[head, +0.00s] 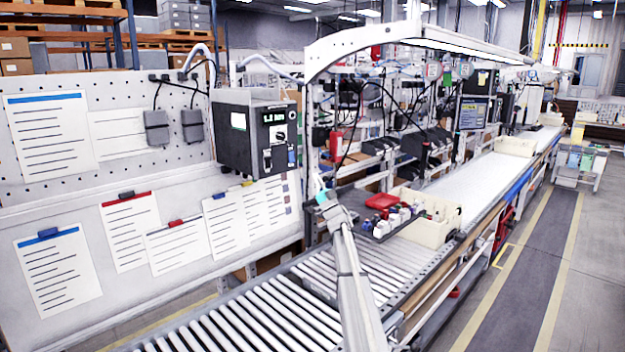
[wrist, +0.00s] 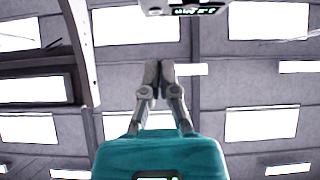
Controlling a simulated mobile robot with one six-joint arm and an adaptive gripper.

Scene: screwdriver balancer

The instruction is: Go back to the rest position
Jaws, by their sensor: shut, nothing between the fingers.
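My gripper (wrist: 159,70) is shut and empty in the wrist view. Its two fingers meet at the tips and point up toward the ceiling, above a teal housing. In the head view my gripper (head: 317,180) is small, at the top of my raised arm, in front of the workstation frame. A red upright object (head: 335,145) hangs or stands just above and to the right of it; I cannot tell whether it is the screwdriver, or whether it is near the gripper in depth.
A roller conveyor (head: 235,325) runs below my arm. A dark tray (head: 375,232) with small bottles and a cream bin (head: 440,228) stand to the right. A grey control box (head: 255,135) is at the left. In the wrist view, a device with a green display (wrist: 183,8) is overhead.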

